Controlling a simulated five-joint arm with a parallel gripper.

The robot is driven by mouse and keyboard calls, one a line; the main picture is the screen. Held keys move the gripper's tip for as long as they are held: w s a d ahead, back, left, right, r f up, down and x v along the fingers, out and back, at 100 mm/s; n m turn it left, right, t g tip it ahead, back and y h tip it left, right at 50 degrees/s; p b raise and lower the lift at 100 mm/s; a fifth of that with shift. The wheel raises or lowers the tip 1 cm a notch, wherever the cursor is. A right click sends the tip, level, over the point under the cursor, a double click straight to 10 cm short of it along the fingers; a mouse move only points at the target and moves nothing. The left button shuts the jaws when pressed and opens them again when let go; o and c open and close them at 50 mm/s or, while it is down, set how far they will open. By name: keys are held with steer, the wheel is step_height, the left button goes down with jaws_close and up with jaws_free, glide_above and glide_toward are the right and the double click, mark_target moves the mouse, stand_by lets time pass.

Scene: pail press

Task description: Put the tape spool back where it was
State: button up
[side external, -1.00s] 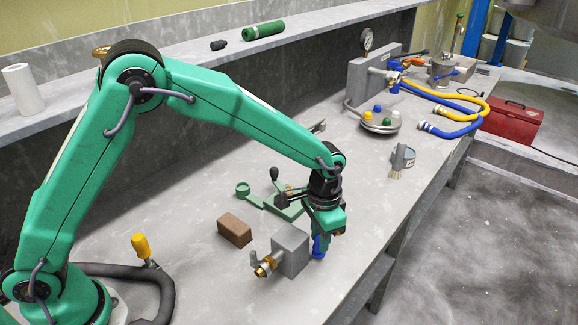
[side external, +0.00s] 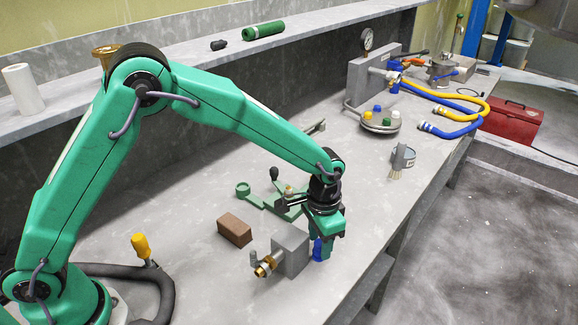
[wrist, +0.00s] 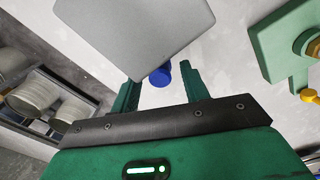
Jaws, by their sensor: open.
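I cannot clearly make out a tape spool in either view. My gripper (side external: 323,250) points down at the right side of a grey block (side external: 291,250) with a brass fitting on its left. It is open. A small blue cylinder (side external: 317,249) stands beside the block, partly hidden by the fingers. In the wrist view the blue cylinder (wrist: 160,75) lies between the spread fingers of my gripper (wrist: 157,78), next to the grey block (wrist: 135,30). I cannot tell whether a finger touches it or whether it is joined to the block.
A brown brick (side external: 235,231) and a green clamp-like fixture (side external: 272,201) lie left of and behind my gripper. A round tray (side external: 372,121) with coloured caps and a grey cup with a brush (side external: 402,157) stand farther back. The bench's front edge is close on the right.

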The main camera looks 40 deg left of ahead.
mark_target(320, 242)
steer(key=shift+r, duration=0.15)
step_height(320, 242, up, 12)
stand_by(0.6)
stand_by(0.5)
steer(key=s+a+r+n+t, duration=0.3)
steer(key=s+a+r, duration=0.7)
steer(key=a, duration=0.4)
steer(key=s+a+n+t, duration=0.2)
steer(key=s+a, duration=0.5)
steer(key=s, duration=0.5)
steer(key=shift+s+a+f+t, duration=0.25)
steer(key=shift+s+f+t, duration=0.05)
